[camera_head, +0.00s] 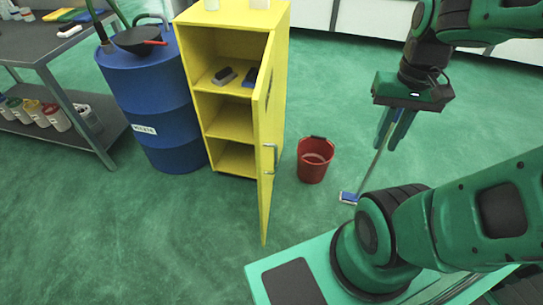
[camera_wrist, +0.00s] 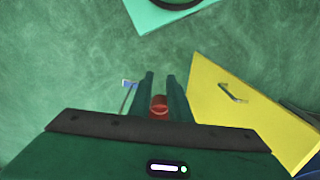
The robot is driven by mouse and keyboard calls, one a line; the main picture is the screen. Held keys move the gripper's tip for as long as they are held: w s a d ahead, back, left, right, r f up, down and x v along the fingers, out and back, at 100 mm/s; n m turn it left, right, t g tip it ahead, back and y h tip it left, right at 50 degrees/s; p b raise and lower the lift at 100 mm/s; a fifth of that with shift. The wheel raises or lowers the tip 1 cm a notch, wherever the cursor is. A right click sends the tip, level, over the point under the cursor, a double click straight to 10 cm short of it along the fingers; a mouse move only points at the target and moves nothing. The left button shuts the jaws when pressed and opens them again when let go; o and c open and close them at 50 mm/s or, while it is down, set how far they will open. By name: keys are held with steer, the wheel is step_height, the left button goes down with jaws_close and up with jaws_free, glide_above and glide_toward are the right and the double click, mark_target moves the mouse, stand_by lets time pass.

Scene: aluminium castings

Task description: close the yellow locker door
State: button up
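The yellow locker (camera_head: 215,115) stands upright with its yellow door (camera_head: 265,195) swung wide open toward me, so the shelves show. A grey bar handle (camera_head: 271,158) is on the door's right face. In the wrist view the door (camera_wrist: 215,85) fills the right side, with its handle (camera_wrist: 233,93) on it. My gripper (camera_head: 393,140) is in the air to the right of the door, well apart from it, pointing down. In the wrist view my gripper's fingers (camera_wrist: 161,75) are apart with nothing held between them.
A blue drum (camera_head: 160,115) stands left of the locker, beside a grey workbench (camera_head: 45,45). Small dark items lie on the locker's upper shelf. Green floor lies clear in front.

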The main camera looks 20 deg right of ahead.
steer(key=m+t+y, duration=0.5)
steer(key=m+y, duration=1)
steer(key=y, duration=0.2)
glide_toward(275, 160)
steer(key=x, duration=0.6)
steer(key=f+x, duration=0.1)
steer(key=x, duration=0.3)
steer(key=shift+w+d, duration=0.15)
steer(key=shift+w, duration=0.25)
steer(key=shift+t, duration=0.4)
jaws_close()
